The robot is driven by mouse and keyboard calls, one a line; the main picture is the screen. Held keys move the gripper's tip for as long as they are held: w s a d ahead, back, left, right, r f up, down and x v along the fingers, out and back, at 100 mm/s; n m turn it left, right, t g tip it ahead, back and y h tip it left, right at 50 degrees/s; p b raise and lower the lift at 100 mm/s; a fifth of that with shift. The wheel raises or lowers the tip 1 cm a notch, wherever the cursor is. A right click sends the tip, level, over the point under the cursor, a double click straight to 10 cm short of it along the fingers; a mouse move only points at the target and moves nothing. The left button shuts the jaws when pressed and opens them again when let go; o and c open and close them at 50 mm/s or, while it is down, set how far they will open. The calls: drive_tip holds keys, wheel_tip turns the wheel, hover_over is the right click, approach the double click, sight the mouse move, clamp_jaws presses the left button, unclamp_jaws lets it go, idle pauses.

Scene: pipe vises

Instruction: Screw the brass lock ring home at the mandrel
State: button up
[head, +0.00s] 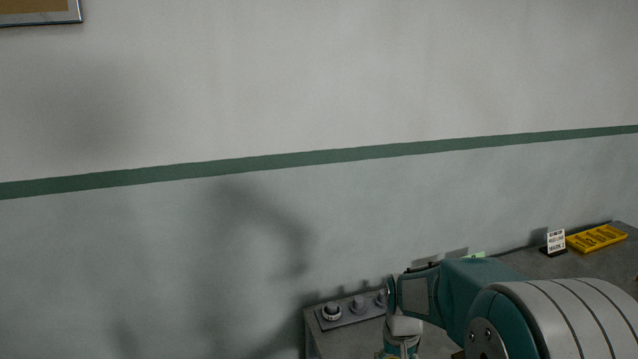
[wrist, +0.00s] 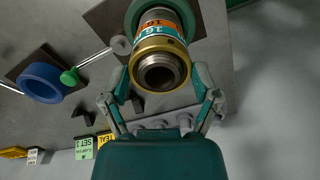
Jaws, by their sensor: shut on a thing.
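In the wrist view the brass lock ring (wrist: 161,54) sits around a dark threaded steel end (wrist: 160,74), which I take to be the mandrel. Behind it are orange and teal bands marked 16 and a larger green ring (wrist: 147,5). My gripper (wrist: 162,78) has one finger on each side of the brass ring and is shut on it. How far the ring is threaded on cannot be told. In the head view my arm blocks the work area, and the ring does not show.
In the wrist view a blue ring (wrist: 40,82) and a bar with a green knob (wrist: 69,77) stand at left. Small signs (wrist: 84,148) are below. In the head view a rack with knobs (head: 350,309) lies by the wall; a yellow tray (head: 597,238) and a sign (head: 555,242) stand right.

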drive_tip(key=m, duration=0.6)
drive_tip(key=shift+f+m, duration=0.1)
drive_tip(key=shift+m, duration=0.2)
drive_tip(key=m, duration=0.6)
drive_tip(key=shift+m, duration=0.4)
drive_tip(key=m, duration=0.6)
drive_tip(key=shift+s+f+m, duration=0.1)
drive_tip(key=shift+m, duration=0.2)
drive_tip(key=m, duration=0.7)
